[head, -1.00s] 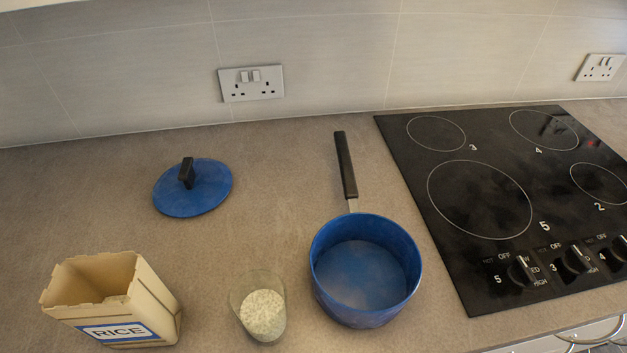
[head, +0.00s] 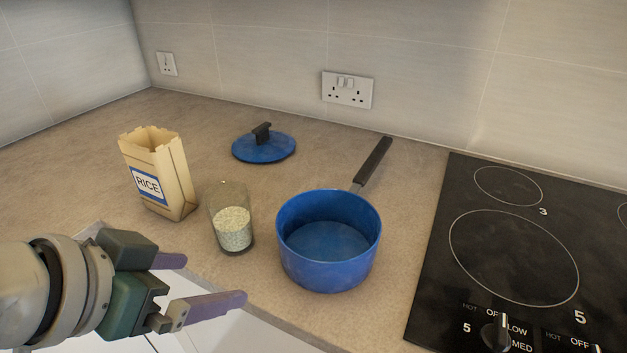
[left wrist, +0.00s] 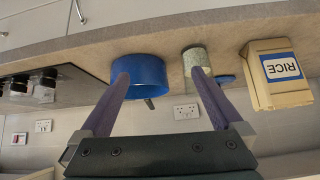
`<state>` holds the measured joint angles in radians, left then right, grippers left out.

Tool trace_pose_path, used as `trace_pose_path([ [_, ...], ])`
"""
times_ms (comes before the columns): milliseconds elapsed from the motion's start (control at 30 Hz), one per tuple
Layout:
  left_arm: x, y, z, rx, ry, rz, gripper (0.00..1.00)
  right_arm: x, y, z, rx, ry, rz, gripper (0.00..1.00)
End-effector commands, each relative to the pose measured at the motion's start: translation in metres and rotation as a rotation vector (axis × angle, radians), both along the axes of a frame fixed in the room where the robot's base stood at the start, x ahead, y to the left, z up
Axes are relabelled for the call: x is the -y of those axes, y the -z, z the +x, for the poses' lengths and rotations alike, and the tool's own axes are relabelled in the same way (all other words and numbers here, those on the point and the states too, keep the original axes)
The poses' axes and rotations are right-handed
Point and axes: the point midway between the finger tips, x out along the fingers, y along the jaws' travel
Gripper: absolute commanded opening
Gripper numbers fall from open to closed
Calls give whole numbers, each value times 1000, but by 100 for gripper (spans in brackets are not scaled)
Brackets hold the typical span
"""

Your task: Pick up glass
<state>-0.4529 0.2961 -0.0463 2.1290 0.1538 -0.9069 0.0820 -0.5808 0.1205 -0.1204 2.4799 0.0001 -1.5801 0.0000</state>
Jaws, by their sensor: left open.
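The glass (head: 232,222) stands upright on the worktop, partly filled with white rice, between the rice bag and the blue pot. It also shows in the left wrist view (left wrist: 197,62), which is upside down. My left gripper (head: 208,283) is open and empty, in front of the worktop's edge and to the lower left of the glass. In the left wrist view its two purple fingers (left wrist: 160,95) are spread apart, with the glass beyond them near one finger. My right gripper is not in view.
A beige rice bag (head: 160,172) stands left of the glass. A blue pot (head: 330,245) stands close on its right, handle pointing back. A blue lid (head: 264,147) lies behind. A black hob (head: 520,240) is at right. Worktop at far left is bare.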

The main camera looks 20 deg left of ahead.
Motion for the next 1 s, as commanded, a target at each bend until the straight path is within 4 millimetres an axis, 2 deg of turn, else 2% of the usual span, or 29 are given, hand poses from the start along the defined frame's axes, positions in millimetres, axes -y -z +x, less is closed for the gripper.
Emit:
trace_pose_path([
  [33,-9,19,12,47,-7,-3,100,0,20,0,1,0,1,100],
  [133,-26,32,36,158,-26,-24,100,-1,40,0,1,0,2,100],
  [300,-58,40,69,346,-63,-56,100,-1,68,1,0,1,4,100],
  [400,-69,36,79,410,-74,-65,100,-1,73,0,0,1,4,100],
  [700,-71,45,115,434,-79,-72,100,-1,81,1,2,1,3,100],
  [1000,-67,53,139,434,-78,-72,100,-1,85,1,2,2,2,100],
])
